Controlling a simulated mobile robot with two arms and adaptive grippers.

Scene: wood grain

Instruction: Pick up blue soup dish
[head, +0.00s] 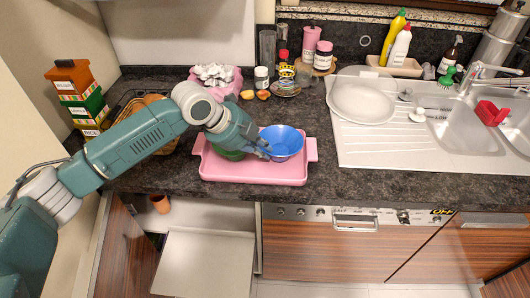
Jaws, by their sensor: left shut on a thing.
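The blue soup dish (284,140) is on the right part of a pink tray (252,176) on the dark counter. My left arm comes in from the left, and my left gripper (264,150) is shut on the dish's left rim. The fingertips are small and partly hidden against the dish. A green dish (229,154) shows partly under my left wrist, on the left part of the tray. My right gripper is not in the head view.
A white sink with drainer (370,148) holding plates (362,98) lies to the right. Jars, bottles and a pink bowl (217,80) stand behind the tray. Stacked boxes (76,92) and a basket are at the left. A lower cabinet is open below the counter.

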